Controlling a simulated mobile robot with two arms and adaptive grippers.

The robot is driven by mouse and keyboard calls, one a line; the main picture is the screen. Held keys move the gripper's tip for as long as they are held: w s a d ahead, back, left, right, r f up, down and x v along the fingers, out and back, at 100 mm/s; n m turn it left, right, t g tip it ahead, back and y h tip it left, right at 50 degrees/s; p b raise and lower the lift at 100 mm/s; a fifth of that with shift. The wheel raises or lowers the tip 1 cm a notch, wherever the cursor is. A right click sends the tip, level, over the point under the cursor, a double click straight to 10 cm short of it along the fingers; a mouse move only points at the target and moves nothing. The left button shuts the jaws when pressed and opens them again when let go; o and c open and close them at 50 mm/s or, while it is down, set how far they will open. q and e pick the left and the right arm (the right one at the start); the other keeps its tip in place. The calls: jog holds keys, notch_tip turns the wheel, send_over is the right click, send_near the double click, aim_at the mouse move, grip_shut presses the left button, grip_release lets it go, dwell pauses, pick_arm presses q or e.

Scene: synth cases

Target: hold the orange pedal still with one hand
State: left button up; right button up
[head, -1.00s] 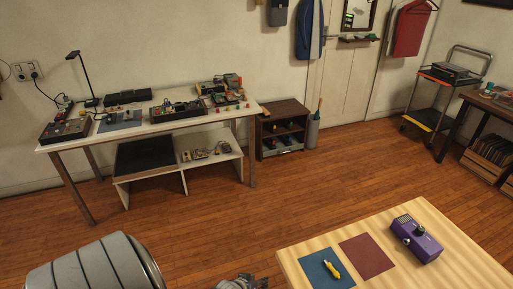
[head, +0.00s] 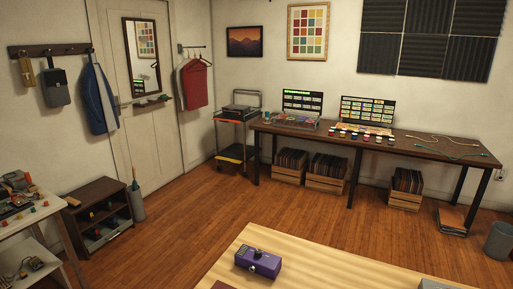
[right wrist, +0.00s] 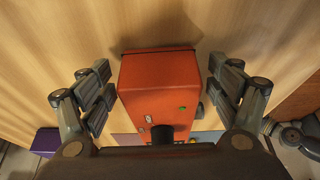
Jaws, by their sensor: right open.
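The orange pedal (right wrist: 159,84) sits on the pale wooden table in the right wrist view, with a dark knob at its lower end and a small green spot on it. My right gripper (right wrist: 160,94) is open around it, one finger on each side, with a narrow gap between each finger and the pedal. The head view does not show the orange pedal or my right gripper. A grey jointed part at the right edge of the wrist view looks like my left gripper (right wrist: 296,134); its fingers are not clear.
A purple pedal (head: 258,263) stands on the wooden table (head: 320,268), and also shows at lower left in the wrist view (right wrist: 46,141). A grey block's corner (head: 437,285) shows at the bottom right. A long dark desk (head: 410,147) with two laptops stands by the wall; floor between is clear.

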jog(key=shift+r, duration=0.1)
jog(key=v, duration=1.1)
jog(key=shift+r, duration=0.4)
jog(key=shift+d, duration=0.1)
notch_tip(320, 180, up, 10)
jog(key=p, duration=1)
jog(key=shift+p, duration=0.35)
jog(key=shift+s, duration=0.1)
jog(key=shift+f, duration=0.1)
